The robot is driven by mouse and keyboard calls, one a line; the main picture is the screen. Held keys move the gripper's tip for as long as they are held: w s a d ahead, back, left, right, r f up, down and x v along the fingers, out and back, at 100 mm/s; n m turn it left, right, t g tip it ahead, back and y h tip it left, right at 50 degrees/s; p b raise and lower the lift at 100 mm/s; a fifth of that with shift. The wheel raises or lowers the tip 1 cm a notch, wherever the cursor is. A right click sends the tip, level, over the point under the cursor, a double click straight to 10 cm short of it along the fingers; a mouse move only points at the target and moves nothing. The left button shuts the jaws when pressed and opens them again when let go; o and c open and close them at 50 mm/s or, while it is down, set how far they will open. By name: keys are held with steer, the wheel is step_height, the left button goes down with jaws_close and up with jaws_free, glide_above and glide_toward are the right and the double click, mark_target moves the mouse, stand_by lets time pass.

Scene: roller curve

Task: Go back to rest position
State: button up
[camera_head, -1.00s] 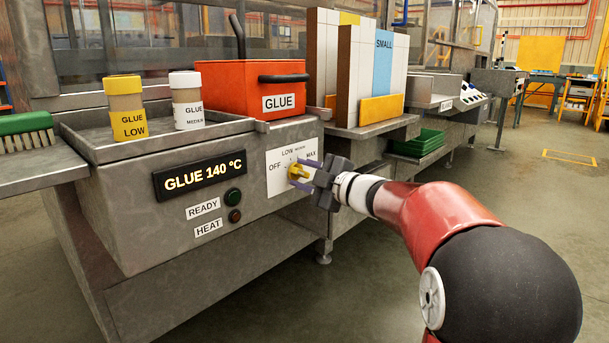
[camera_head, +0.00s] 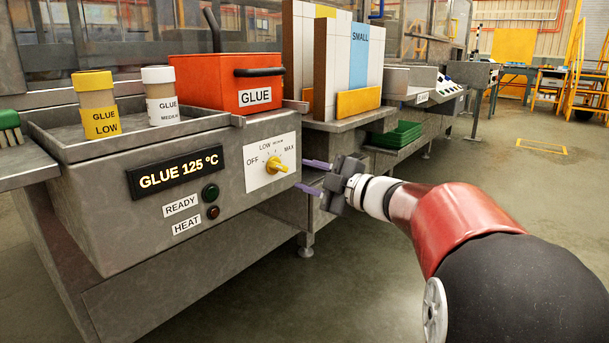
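My gripper (camera_head: 314,177) is open and empty. Its two purple fingers point left toward the glue unit, and the upper one is near the right edge of its front. The yellow knob (camera_head: 277,165) on the white dial plate (camera_head: 261,171) is just left of the fingers, clear of them. The knob's pointer is turned toward the MAX side. The display (camera_head: 178,171) reads GLUE 125 °C. The READY lamp (camera_head: 210,192) looks dark green and the HEAT lamp (camera_head: 213,212) dark red.
The metal glue unit (camera_head: 110,220) fills the left, with an orange GLUE box (camera_head: 205,85), a yellow-lidded jar (camera_head: 99,105) and a white-lidded jar (camera_head: 160,97) on top. Panels marked SMALL (camera_head: 360,58) stand behind. Open floor (camera_head: 520,210) lies to the right.

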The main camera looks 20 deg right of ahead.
steer(key=s+d+r+m+t+h+p, duration=0.3)
steer(key=s+m+h, duration=0.4)
steer(key=m+h, duration=0.55)
steer(key=s+a+f+m+g+p, duration=0.1)
steer(key=s+a+f+m+g, duration=0.1)
steer(key=s+f+g, duration=0.2)
steer(key=s+a+f+m+g+y+p, duration=0.1)
steer(key=s+f+g, duration=0.3)
steer(key=s, duration=0.7)
steer(key=s+a+f+m+g+y+p, duration=0.1)
steer(key=s+a+f+m+g, duration=0.3)
steer(key=s+f, duration=0.2)
steer(key=shift+s+f, duration=0.35)
steer(key=shift+s, duration=0.9)
